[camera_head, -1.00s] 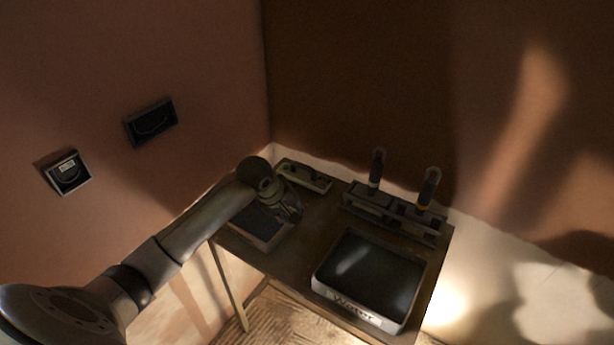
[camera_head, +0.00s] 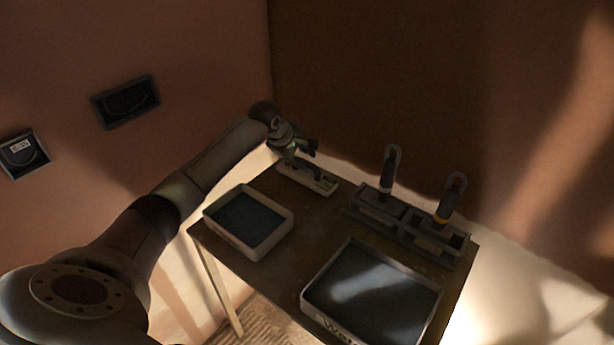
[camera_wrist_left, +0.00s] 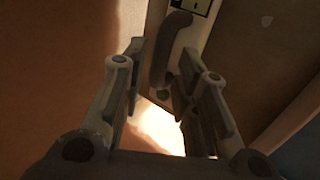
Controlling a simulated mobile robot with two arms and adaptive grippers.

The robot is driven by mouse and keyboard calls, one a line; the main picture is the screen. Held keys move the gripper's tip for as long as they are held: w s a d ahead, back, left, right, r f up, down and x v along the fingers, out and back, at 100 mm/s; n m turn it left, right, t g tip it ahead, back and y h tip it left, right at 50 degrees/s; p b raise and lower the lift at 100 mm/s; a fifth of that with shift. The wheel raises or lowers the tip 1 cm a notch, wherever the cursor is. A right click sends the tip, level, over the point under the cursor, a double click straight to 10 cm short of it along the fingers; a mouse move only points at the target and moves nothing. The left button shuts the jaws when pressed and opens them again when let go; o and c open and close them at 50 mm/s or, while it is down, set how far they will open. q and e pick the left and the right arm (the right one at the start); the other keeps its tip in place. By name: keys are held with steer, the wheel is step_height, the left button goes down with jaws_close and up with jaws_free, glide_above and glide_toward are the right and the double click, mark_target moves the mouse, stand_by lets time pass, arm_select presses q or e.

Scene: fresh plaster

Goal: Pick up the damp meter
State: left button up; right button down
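A pale, long thing (camera_head: 318,184) lies at the back left of the table. In the left wrist view a dark curved grip (camera_wrist_left: 172,48) shows on its pale body, with a small black-marked panel (camera_wrist_left: 190,5) at the top. It may be the damp meter, but I cannot tell for certain. My left gripper (camera_head: 311,157) is just above it and partly hides it. In the left wrist view my left gripper (camera_wrist_left: 168,72) is open, with the dark grip showing between its fingers; contact cannot be told. My right gripper is not in view.
On the table (camera_head: 300,243), a dark-filled pale tray (camera_head: 285,232) stands front left and a larger water tray (camera_head: 305,300) front right. Two handled tools (camera_head: 388,168) (camera_head: 449,200) stand in a rack (camera_head: 408,229) at the back. Two dark-faced boxes (camera_head: 126,102) (camera_head: 24,153) hang on the left wall.

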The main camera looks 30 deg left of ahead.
mark_target(306, 162)
arm_select(q)
steer(key=shift+w+f, duration=0.35)
steer(key=shift+f, duration=0.15)
steer(key=x, duration=0.3)
steer(key=shift+a, duration=0.2)
steer(key=shift+w+f, duration=0.3)
steer(key=shift+f, duration=0.45)
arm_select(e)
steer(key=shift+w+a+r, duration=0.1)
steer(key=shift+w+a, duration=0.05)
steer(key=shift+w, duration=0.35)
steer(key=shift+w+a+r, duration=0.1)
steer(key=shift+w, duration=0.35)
arm_select(q)
steer(key=shift+w, duration=0.1)
jaws_close()
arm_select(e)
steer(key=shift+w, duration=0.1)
